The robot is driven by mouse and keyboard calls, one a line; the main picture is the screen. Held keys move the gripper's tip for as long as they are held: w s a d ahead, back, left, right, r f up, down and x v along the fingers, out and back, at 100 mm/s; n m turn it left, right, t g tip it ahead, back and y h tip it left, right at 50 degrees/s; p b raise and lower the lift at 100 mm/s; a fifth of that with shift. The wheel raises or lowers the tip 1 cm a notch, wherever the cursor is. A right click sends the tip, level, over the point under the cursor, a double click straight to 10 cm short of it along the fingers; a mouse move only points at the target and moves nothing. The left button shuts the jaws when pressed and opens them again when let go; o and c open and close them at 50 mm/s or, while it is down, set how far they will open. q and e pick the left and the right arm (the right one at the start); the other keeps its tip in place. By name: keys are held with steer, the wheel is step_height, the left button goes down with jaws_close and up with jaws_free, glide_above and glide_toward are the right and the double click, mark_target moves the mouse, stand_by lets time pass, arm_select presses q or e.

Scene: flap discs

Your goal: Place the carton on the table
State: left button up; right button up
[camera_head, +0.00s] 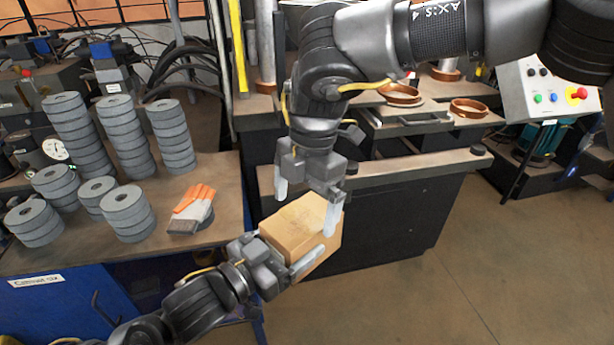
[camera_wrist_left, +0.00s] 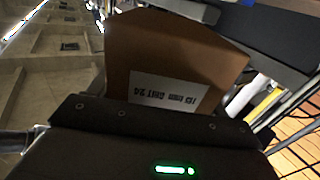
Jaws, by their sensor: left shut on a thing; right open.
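The carton (camera_head: 301,226) is a tan cardboard box, held tilted in the air just right of the table's edge in the head view. My left gripper (camera_head: 276,257) comes in from the lower left and is shut on the carton. In the left wrist view the carton (camera_wrist_left: 172,60) fills the space beyond the gripper, with a white printed label facing the camera. My right gripper (camera_head: 308,202) comes down from above, open, with its fingers apart around the carton's upper part; I cannot tell whether they touch it. The table (camera_head: 222,222) is brown-topped, at the left.
Several stacks of grey flap discs (camera_head: 129,140) fill the table's back and left. An orange and white glove (camera_head: 193,209) lies near its right side. A dark machine bench (camera_head: 400,205) stands behind the carton, and a control box (camera_head: 548,88) at the right. The table's front strip is clear.

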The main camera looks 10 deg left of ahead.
arm_select(q)
steer(key=shift+r, duration=0.15)
arm_select(e)
steer(key=shift+s+a+f, duration=0.15)
steer(key=shift+f, duration=0.95)
steer(key=c, duration=1.6)
arm_select(q)
steer(key=o, duration=1.7)
arm_select(e)
steer(key=shift+r, duration=0.1)
steer(key=shift+c, duration=0.5)
